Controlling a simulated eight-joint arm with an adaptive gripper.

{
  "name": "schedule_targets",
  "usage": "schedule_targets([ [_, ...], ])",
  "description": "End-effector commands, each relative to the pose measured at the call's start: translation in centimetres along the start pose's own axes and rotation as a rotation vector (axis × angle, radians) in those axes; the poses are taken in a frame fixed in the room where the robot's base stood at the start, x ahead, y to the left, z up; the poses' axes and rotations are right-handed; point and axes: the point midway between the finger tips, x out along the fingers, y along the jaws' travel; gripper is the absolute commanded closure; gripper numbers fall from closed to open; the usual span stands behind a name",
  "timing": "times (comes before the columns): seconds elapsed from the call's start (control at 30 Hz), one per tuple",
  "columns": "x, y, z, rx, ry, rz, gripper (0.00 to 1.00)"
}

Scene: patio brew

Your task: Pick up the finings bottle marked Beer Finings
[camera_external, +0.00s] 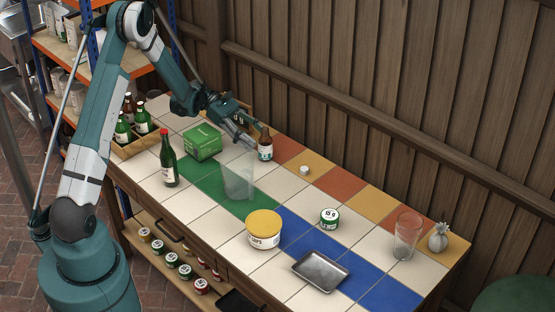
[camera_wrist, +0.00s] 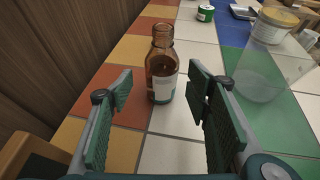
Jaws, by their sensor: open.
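A brown glass bottle with a white and teal label stands upright on the tiled table near its back edge, in the external view (camera_external: 265,148) and in the wrist view (camera_wrist: 162,68). Its mouth looks uncapped. I cannot read the label at this size. My gripper (camera_external: 250,139) is open and low, close to the left of the bottle in the external view. In the wrist view its two fingers (camera_wrist: 158,88) are spread, with the bottle upright between and just beyond their tips. I see no contact with the bottle.
A clear glass vessel (camera_external: 237,181), a green box (camera_external: 203,142) and a green bottle (camera_external: 168,165) stand near the gripper. A small white cap (camera_external: 304,170) lies right of the brown bottle. A yellow-lidded tub (camera_external: 263,230) is farther forward. The wooden wall (camera_wrist: 60,45) is close behind.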

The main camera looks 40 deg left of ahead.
Motion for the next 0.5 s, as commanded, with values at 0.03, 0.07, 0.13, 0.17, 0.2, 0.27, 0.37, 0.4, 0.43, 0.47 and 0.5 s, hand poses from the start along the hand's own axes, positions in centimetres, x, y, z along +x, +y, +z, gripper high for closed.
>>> schedule_targets([
  [0.03, 0.0, 0.0, 0.0, 0.0, 0.0, 0.0, 0.51],
  [0.07, 0.0, 0.0, 0.0, 0.0, 0.0, 0.0, 0.51],
  [0.13, 0.0, 0.0, 0.0, 0.0, 0.0, 0.0, 0.51],
  [0.17, 0.0, 0.0, 0.0, 0.0, 0.0, 0.0, 0.51],
  [0.2, 0.0, 0.0, 0.0, 0.0, 0.0, 0.0, 0.51],
  [0.27, 0.1, 0.0, 0.0, 0.0, 0.0, 0.0, 0.51],
  [0.37, 0.5, 0.0, 0.0, 0.0, 0.0, 0.0, 0.51],
  [0.4, 0.7, -0.1, 0.0, 0.0, 0.0, 0.0, 0.51],
  [0.43, 1.0, -0.1, 0.0, 0.001, 0.0, 0.0, 0.51],
  [0.47, 1.3, -0.1, 0.0, 0.001, 0.0, 0.0, 0.51],
  [0.5, 1.8, -0.2, 0.0, 0.001, 0.0, -0.001, 0.51],
])
